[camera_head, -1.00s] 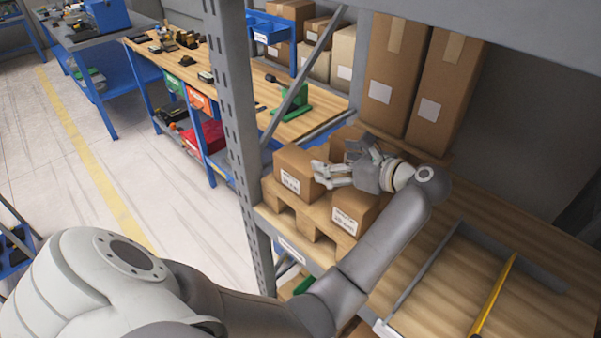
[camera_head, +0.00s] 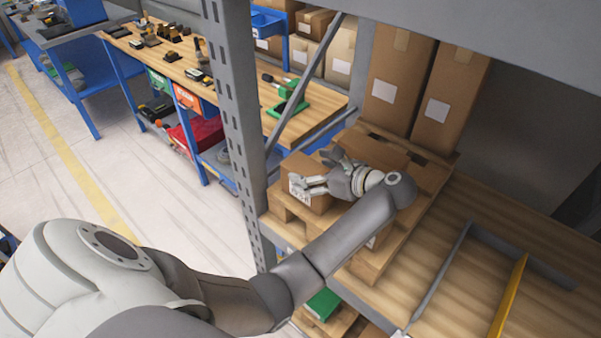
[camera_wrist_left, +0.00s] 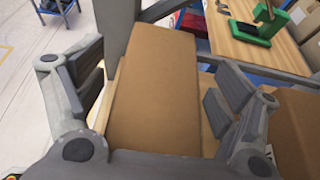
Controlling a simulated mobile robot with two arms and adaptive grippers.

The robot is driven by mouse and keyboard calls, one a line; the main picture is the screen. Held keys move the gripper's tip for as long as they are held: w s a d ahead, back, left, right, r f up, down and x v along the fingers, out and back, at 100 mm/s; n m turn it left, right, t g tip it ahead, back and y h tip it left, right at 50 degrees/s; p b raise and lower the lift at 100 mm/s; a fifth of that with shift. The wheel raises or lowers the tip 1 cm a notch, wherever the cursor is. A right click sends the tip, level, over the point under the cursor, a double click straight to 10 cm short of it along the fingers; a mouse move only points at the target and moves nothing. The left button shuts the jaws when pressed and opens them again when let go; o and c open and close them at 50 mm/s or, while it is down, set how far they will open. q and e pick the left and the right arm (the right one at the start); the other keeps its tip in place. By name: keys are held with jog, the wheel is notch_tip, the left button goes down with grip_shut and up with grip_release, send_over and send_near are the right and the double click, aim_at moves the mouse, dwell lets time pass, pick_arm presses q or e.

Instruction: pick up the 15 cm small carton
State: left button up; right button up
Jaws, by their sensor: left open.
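A small brown carton (camera_head: 296,192) with a white label stands at the left front corner of a wooden pallet (camera_head: 366,268) on the rack shelf. My left gripper (camera_head: 318,172) is open over this carton, and its fingers partly hide it. In the left wrist view the carton (camera_wrist_left: 155,85) lies between the two spread finger pads of the gripper (camera_wrist_left: 153,88), with a gap visible on each side. Another small carton (camera_head: 372,151) stands behind on the pallet. One at the front right is mostly hidden by my left arm. The label print is too small to read.
A grey rack post (camera_head: 235,110) rises close to the left of the pallet. Tall cartons (camera_head: 398,80) stand at the back. A second carton (camera_wrist_left: 295,125) is close to the right finger in the wrist view. The shelf right of the pallet has bare wood.

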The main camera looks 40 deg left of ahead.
pick_arm(q)
jog(key=shift+w+a+f, duration=0.1)
jog(key=shift+a+f, duration=0.1)
jog(key=shift+a, duration=0.15)
jog(key=shift+d, duration=0.1)
jog(key=shift+d+r, duration=0.15)
jog(key=shift+d, duration=0.15)
jog(key=shift+c, duration=0.4)
jog(key=shift+d+r, duration=0.1)
jog(key=shift+d, duration=0.2)
jog(key=shift+c, duration=3.6)
jog(key=shift+a, duration=0.2)
jog(key=c, duration=0.5)
grip_shut()
pick_arm(e)
jog(key=shift+a+f, duration=0.1)
jog(key=shift+a, duration=0.05)
